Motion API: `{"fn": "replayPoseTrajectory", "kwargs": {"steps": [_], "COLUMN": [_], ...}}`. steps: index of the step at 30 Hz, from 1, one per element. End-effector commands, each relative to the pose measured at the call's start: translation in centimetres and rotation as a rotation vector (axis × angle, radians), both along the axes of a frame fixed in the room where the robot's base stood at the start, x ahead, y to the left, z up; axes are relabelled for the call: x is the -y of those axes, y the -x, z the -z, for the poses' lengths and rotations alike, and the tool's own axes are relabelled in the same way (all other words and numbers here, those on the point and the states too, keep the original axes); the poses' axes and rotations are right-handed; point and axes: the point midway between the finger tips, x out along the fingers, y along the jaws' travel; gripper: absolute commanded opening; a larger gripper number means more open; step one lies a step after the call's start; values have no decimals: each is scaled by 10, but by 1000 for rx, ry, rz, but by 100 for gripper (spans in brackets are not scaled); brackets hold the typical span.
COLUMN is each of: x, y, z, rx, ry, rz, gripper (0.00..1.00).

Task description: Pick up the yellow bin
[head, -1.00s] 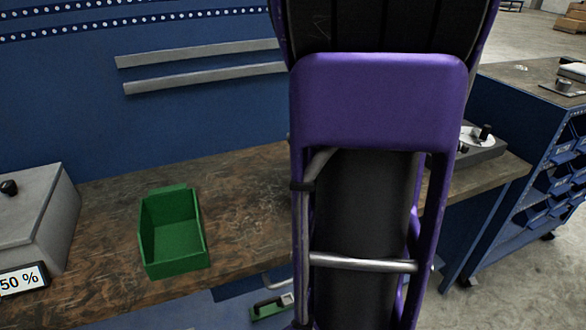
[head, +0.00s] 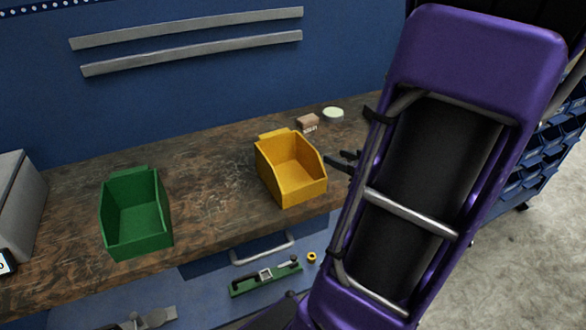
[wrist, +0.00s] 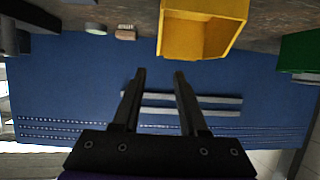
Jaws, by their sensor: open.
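The yellow bin (head: 291,167) stands upright on the brown worktop, right of the green bin, in the head view. In the wrist view, which looks upside down, the yellow bin (wrist: 202,30) is at the top, beyond the fingertips. My gripper (wrist: 159,75) is open and empty there, its two dark fingers apart. In the head view the fingertips of my gripper (head: 346,160) show just right of the yellow bin, partly hidden by my purple arm. They look apart from the bin, though the exact gap is unclear.
The green bin (head: 136,213) stands to the left on the worktop (head: 215,165). A small brown block (head: 308,122) and a pale round disc (head: 333,114) lie behind the yellow bin. A grey box (head: 18,205) is at the far left. The blue back wall carries two grey rails.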

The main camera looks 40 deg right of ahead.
Motion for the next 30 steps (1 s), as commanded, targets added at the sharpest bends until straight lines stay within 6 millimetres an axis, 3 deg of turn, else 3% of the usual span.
{"fn": "replayPoseTrajectory", "kwargs": {"steps": [5,18,25,30], "x": [-1,14,18,25], "y": [-18,-98,-112,-131], "z": [12,46,52,68], "rx": [3,2,1,2], "ry": [-3,-3,-4,-4], "rz": [-15,-11,-8,-9], "gripper": [42,42,42,42]}}
